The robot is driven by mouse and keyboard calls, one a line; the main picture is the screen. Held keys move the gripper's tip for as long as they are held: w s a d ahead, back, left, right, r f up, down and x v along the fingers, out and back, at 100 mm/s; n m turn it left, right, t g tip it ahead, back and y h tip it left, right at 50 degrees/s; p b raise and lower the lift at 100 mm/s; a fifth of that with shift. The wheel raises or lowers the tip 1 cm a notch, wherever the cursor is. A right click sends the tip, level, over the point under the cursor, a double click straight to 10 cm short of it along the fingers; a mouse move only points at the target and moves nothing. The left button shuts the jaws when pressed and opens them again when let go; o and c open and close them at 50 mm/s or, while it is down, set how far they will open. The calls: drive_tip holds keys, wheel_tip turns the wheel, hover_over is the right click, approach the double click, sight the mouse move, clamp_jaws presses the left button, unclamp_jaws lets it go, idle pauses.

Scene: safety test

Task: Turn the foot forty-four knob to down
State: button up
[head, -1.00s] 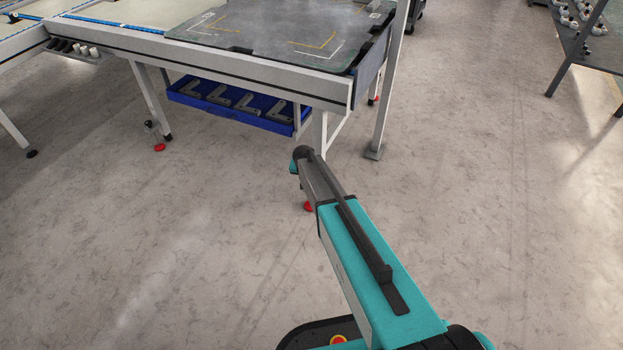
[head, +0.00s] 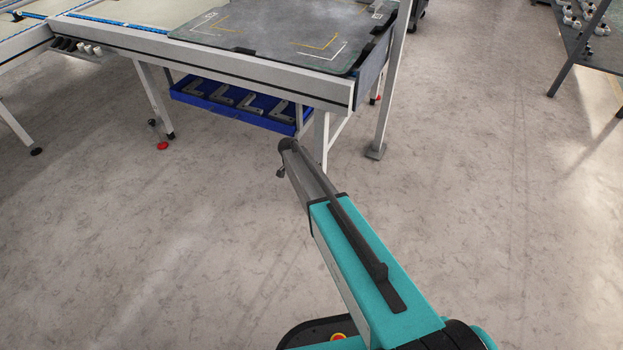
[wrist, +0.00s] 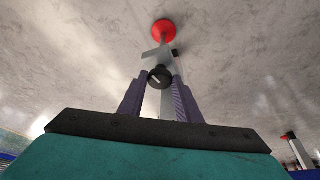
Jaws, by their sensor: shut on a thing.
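In the wrist view a black round knob (wrist: 160,76) with a pale line across its face sits on a grey table leg fitting. A red foot pad (wrist: 163,30) shows beyond it. My gripper (wrist: 161,82) has its two purple fingers closed on the knob, one on each side. The pale line runs slantwise. No number is readable on the foot. In the head view my arm covers the gripper, this knob and its foot.
The grey worktable (head: 230,60) stands above the leg. A blue tray (head: 240,115) with several metal brackets hangs under it. Another leg has a red foot (head: 162,145) and its own dark knob. A white post (head: 390,90) stands right of the table; open floor lies around.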

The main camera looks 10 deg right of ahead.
drive_tip(key=shift+d+m+g, duration=0.15)
drive_tip(key=shift+m+g, duration=0.45)
drive_tip(key=shift+m, duration=0.9)
drive_tip(key=o, duration=1.1)
drive_tip(key=shift+c, duration=0.2)
drive_tip(key=shift+p, duration=0.3)
drive_tip(key=shift+w+a+r, duration=0.1)
drive_tip(key=shift+a+r, duration=0.2)
drive_tip(key=shift+r, duration=0.15)
drive_tip(key=p+v, duration=0.3)
drive_tip(key=v, duration=0.9)
drive_tip(key=shift+a+r, duration=0.25)
drive_tip(key=shift+r, duration=0.05)
